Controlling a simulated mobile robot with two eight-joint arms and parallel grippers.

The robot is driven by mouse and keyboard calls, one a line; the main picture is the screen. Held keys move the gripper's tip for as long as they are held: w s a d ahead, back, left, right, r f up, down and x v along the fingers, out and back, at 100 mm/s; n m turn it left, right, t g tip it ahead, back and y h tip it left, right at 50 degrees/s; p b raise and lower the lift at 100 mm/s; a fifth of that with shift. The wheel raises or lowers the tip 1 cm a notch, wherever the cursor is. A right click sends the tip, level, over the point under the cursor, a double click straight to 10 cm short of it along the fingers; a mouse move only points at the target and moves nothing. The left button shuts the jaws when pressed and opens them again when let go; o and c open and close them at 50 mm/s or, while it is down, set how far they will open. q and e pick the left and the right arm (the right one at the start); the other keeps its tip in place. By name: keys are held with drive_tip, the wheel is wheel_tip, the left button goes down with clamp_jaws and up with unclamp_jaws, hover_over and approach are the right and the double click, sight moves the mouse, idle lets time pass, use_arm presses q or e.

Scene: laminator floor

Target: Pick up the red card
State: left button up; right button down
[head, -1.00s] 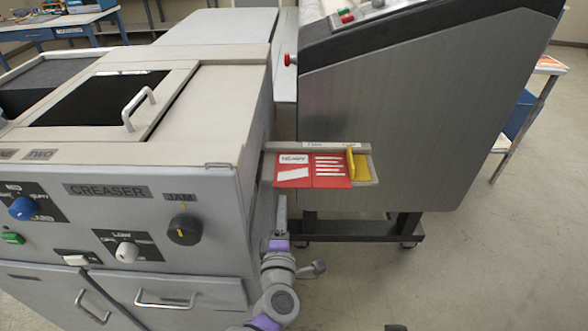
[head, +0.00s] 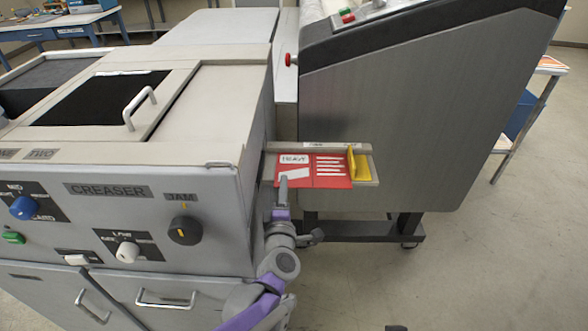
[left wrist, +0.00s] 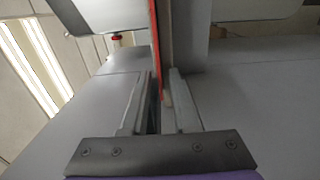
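The red card (head: 333,180), with a white label reading HEAVY and white stripes, stands in a pale holder (head: 364,147) on the creaser's right side. A yellow piece (head: 358,166) stands at the holder's right end. My left gripper (head: 283,183) is at the card's lower left, with a finger in front of its face. In the left wrist view, the card (left wrist: 162,40) shows edge-on as a thin red strip running down between the two fingertips (left wrist: 161,88). The fingers are apart, with a gap visible beside the card. My right gripper is not seen.
The grey creaser (head: 150,190) with knobs and handles fills the left. A large dark grey machine (head: 400,120) on a wheeled stand rises behind the holder. Open floor (head: 480,270) lies to the right.

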use_arm(q)
clamp_jaws()
idle(1.2)
